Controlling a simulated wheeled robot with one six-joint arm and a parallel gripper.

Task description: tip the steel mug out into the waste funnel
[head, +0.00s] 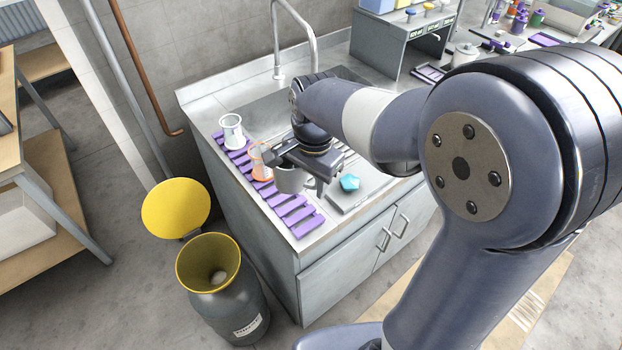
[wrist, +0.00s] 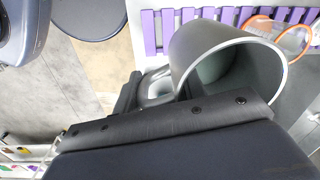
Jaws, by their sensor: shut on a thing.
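The grey steel mug (head: 290,181) is held over the purple slatted rack (head: 303,222) at the counter's front left. My gripper (head: 306,176) is shut on it, apparently at the handle side. In the wrist view the mug (wrist: 212,50) shows its open mouth and a pale greenish-grey inside; I cannot tell its contents. The waste funnel (head: 208,250) is a wide yellow mouth on a dark labelled drum (head: 228,306), on the floor left of the counter. Its round yellow lid (head: 175,206) stands open behind it. The mug is apart from the funnel, up and right of it.
A white vessel (head: 231,128) and a clear orange-rimmed vessel (head: 259,160) stand on the rack near the mug. A blue faceted object (head: 349,182) sits on a grey plate to the right. A tall faucet (head: 300,30) rises behind. Floor around the drum is mostly clear.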

